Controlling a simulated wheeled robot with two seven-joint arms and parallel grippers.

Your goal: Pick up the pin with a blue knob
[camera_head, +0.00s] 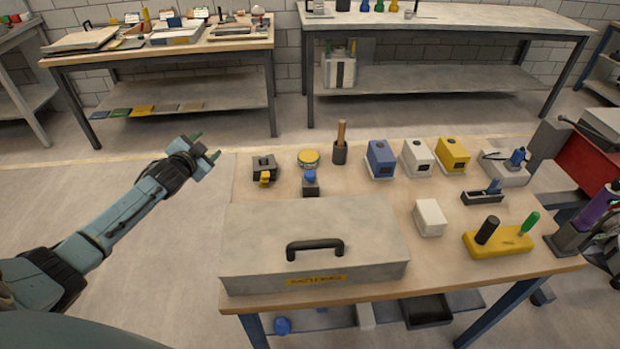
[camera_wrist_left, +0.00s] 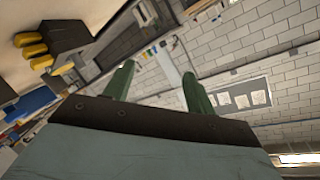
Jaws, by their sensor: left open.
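A blue knob (camera_head: 310,176) stands upright on a small dark block on the workbench, just behind the grey case; the pin's shaft below it is hidden. My left gripper (camera_head: 206,147) is open and empty, raised beyond the bench's left edge, left of the blue knob and well apart from it. Its two green fingers (camera_wrist_left: 158,70) stand apart in the left wrist view, with nothing between them. I do not see the blue knob in that view. My right gripper is not in view.
A grey case (camera_head: 240,245) with a black handle fills the bench's front left. A dark block with a yellow part (camera_head: 264,168), a round yellow-and-green tin (camera_head: 308,158) and a wooden-handled tool (camera_head: 341,140) surround the knob. Blue, white and yellow boxes (camera_head: 452,154) stand further right.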

